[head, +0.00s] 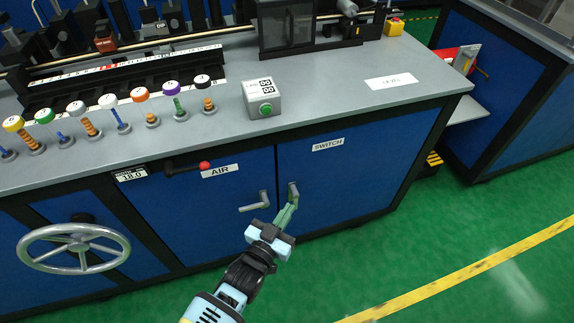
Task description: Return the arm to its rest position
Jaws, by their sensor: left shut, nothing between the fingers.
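My left gripper (288,208) reaches up from the bottom of the head view. Its green fingers are shut with nothing between them. The fingertips are just below the metal handle (293,191) of the blue cabinet door labelled SWITCH (328,145). I cannot tell whether they touch the handle or the door. A second handle (256,201), on the AIR door, lies just left of the fingers. Both doors look closed. My right gripper is not in view.
The grey countertop (330,95) overhangs the doors. A red-knobbed lever (203,166) sticks out under its front edge, and a large handwheel (72,248) stands at the left. A green-button box (262,98) sits on top. Green floor (420,240) is clear at right.

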